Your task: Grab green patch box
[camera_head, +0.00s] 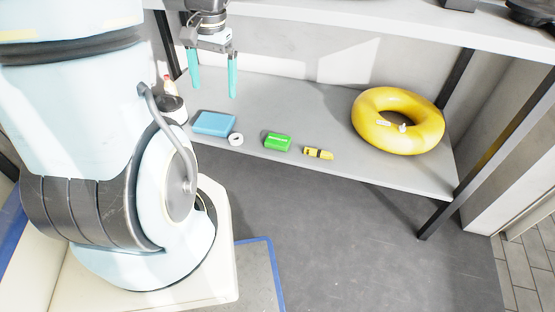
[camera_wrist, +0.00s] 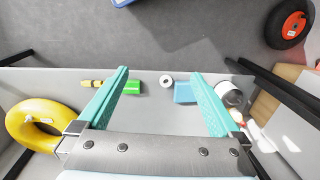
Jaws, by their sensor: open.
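The green patch box (camera_head: 277,142) lies on the grey lower shelf, near its front edge. It also shows in the wrist view (camera_wrist: 132,88), just beside the left finger as seen there, with that finger partly in front of its left end. My gripper (camera_head: 212,90) is open and empty, with two teal fingers pointing down. It hangs above the shelf, up and to the left of the green box in the head view. In the wrist view my gripper (camera_wrist: 160,85) has its fingers spread wide.
On the shelf (camera_head: 330,176), a white tape roll (camera_head: 236,139) and a blue box (camera_head: 214,123) lie left of the green box. A small yellow item (camera_head: 318,153) lies right of it, then a large yellow ring (camera_head: 365,125). An upper shelf (camera_head: 400,28) overhangs the back.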

